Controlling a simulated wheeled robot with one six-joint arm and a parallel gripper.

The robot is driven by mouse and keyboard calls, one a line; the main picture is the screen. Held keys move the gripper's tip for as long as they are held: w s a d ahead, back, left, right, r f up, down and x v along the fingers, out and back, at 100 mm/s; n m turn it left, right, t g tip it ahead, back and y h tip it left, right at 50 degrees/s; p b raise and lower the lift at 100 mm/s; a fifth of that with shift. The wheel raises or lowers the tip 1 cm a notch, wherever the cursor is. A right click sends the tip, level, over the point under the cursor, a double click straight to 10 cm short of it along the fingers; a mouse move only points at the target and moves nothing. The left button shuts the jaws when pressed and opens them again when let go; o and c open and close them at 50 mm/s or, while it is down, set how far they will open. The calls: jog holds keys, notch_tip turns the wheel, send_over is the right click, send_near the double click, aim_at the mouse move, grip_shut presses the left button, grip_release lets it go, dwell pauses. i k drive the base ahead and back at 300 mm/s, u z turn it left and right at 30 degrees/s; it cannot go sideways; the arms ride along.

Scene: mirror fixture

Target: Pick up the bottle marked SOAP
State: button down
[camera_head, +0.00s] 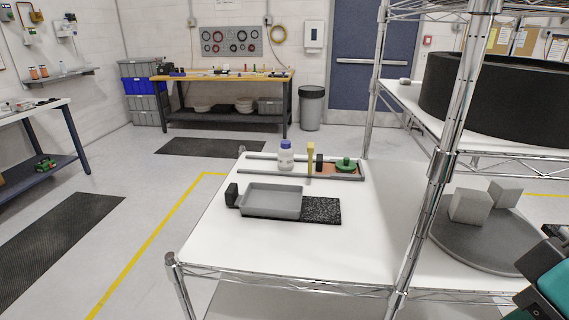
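A small white bottle (286,158) with a blue cap stands upright near the back edge of the white shelf top. Its label is too small to read, so I cannot tell whether it says SOAP. A yellow-topped upright tool (310,158) stands just to its right. Part of my arm, teal and black, shows at the lower right edge, well apart from the bottle. My gripper's fingertips are not in view.
A grey tray (271,213), a black block (232,195) and a speckled dark mat (322,209) lie in front of the bottle. A chrome shelf post (440,165) rises at the right. The white top's front is clear.

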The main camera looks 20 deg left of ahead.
aim_at(286, 158)
jog(key=u, duration=0.05)
jog(key=k, duration=0.2)
jog(key=u, duration=0.7)
jog(key=i, duration=1)
jog(key=k, duration=1.1)
jog(key=u, duration=1)
jog(key=i, duration=1.15)
jog(key=z, duration=0.6)
jog(key=i, duration=0.4)
jog(key=z, duration=0.5)
